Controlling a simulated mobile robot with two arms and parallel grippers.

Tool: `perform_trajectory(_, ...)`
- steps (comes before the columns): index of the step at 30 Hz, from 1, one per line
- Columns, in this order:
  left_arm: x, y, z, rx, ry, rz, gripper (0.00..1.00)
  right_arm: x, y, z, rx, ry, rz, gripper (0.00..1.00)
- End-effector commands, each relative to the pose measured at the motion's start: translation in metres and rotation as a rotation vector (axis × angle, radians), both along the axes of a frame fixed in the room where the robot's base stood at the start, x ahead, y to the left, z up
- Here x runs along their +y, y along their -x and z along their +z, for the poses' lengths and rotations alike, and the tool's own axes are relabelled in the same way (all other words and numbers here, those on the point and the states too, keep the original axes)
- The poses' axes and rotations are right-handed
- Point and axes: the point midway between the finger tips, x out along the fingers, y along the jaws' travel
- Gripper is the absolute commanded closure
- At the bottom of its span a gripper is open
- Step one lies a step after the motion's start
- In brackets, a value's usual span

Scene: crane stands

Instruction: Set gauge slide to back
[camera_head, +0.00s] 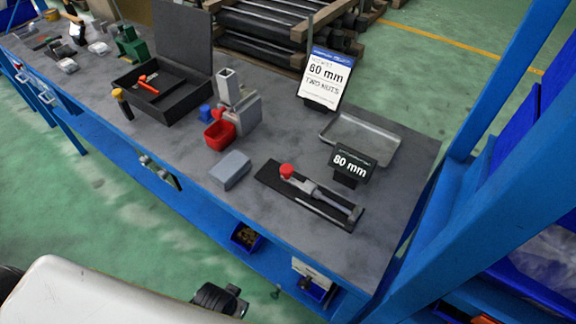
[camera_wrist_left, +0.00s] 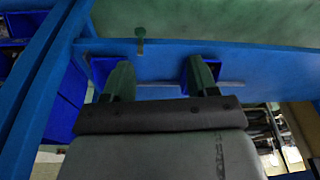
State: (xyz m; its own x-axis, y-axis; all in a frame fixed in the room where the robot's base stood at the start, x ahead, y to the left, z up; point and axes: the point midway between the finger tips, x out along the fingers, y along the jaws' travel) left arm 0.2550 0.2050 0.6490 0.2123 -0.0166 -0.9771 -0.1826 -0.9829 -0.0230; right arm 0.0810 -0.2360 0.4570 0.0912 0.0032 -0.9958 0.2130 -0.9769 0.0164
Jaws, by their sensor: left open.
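The gauge (camera_head: 310,194) lies on the right part of the grey bench top, near its front edge. It has a black base, a grey metal slide bar and a red knob (camera_head: 287,171) at its left end. My right gripper is not in view.
A grey block (camera_head: 231,170) and a red bin (camera_head: 219,135) are left of the gauge. A metal tray (camera_head: 378,139) and a sign (camera_head: 326,78) stand behind it. A blue post (camera_head: 470,190) rises at right. An open black case (camera_head: 170,110) is farther left.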

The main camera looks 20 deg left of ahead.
Motion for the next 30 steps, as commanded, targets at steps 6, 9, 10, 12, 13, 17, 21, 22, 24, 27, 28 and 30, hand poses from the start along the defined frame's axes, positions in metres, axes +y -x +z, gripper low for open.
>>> perform_trajectory(6,-0.002,-0.016,0.095,-0.046,0.004,0.007,0.42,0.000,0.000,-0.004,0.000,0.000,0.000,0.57)
perform_trajectory(9,-0.001,-0.016,0.127,-0.059,0.005,0.009,0.42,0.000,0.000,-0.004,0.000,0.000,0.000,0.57)
perform_trajectory(10,-0.001,-0.015,0.135,-0.063,0.005,0.010,0.42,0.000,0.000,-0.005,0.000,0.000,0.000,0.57)
perform_trajectory(12,0.000,-0.013,0.155,-0.072,0.005,0.010,0.42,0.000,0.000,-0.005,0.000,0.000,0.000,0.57)
perform_trajectory(13,0.000,-0.013,0.163,-0.077,0.004,0.011,0.42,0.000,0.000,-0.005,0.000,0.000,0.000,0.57)
perform_trajectory(17,0.000,-0.018,0.201,-0.140,-0.007,-0.007,0.42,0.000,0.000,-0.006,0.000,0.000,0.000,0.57)
perform_trajectory(21,-0.005,-0.069,0.244,-0.397,-0.084,-0.107,0.42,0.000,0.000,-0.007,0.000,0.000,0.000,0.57)
perform_trajectory(22,-0.007,-0.079,0.250,-0.446,-0.102,-0.128,0.42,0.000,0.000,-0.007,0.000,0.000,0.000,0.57)
perform_trajectory(24,-0.011,-0.102,0.265,-0.559,-0.143,-0.177,0.42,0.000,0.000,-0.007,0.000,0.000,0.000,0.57)
perform_trajectory(27,-0.019,-0.133,0.288,-0.722,-0.208,-0.252,0.42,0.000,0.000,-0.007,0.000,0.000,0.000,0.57)
perform_trajectory(28,-0.022,-0.142,0.296,-0.774,-0.231,-0.277,0.42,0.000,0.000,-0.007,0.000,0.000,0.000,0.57)
perform_trajectory(30,-0.031,-0.164,0.319,-0.909,-0.291,-0.343,0.42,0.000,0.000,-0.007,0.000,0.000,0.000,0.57)
